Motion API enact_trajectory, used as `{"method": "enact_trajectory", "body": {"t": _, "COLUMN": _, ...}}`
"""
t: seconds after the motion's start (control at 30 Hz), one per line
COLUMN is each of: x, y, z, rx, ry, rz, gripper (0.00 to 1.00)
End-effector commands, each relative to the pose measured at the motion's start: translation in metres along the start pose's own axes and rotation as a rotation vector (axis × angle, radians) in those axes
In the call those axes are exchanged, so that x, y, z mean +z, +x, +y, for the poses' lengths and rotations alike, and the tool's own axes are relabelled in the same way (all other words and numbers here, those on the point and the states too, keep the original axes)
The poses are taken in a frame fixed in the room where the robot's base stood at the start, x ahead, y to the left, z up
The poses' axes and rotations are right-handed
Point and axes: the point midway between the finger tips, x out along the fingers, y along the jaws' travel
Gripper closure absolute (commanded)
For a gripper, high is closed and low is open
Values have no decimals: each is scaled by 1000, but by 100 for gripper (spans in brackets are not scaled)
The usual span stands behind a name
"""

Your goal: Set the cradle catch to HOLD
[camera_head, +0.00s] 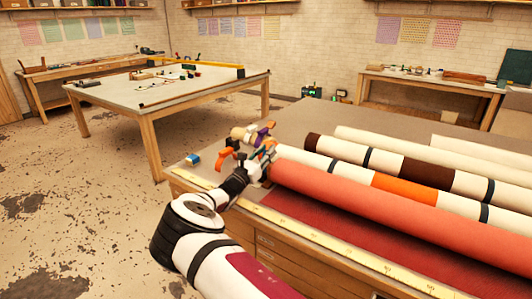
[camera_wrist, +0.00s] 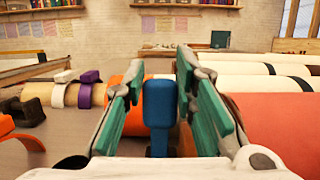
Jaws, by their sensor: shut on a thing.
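My gripper (camera_head: 262,152) is at the left end of the red foil roll (camera_head: 380,205), over the table's near left corner. In the wrist view, my gripper (camera_wrist: 160,85) has its green-padded fingers on both sides of an upright blue handle (camera_wrist: 160,104), which looks like the cradle catch. It is shut on this handle. An orange part (camera_wrist: 133,118) stands just behind the handle. The handle's lower end and any HOLD marking are hidden. In the head view my gripper hides the handle.
Other rolls (camera_head: 405,165) lie side by side to the right. A tan roll with white and purple bands (camera_wrist: 62,94) is left of my gripper. A small blue-and-yellow item (camera_head: 193,159) lies near the table corner. A yellow ruler strip (camera_head: 330,240) runs along the front edge.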

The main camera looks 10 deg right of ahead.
Motion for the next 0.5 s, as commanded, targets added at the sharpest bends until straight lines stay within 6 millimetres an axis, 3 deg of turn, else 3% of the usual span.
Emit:
{"method": "enact_trajectory", "body": {"t": 0.03, "x": -1, "y": 0, "z": -1, "rx": -1, "ry": -1, "rz": 1, "gripper": 68}}
{"method": "enact_trajectory", "body": {"t": 0.1, "x": -1, "y": 0, "z": 0, "rx": -1, "ry": -1, "rz": 1, "gripper": 53}}
{"method": "enact_trajectory", "body": {"t": 0.5, "x": 0, "y": -5, "z": 0, "rx": 0, "ry": 0, "rz": 2, "gripper": 53}}
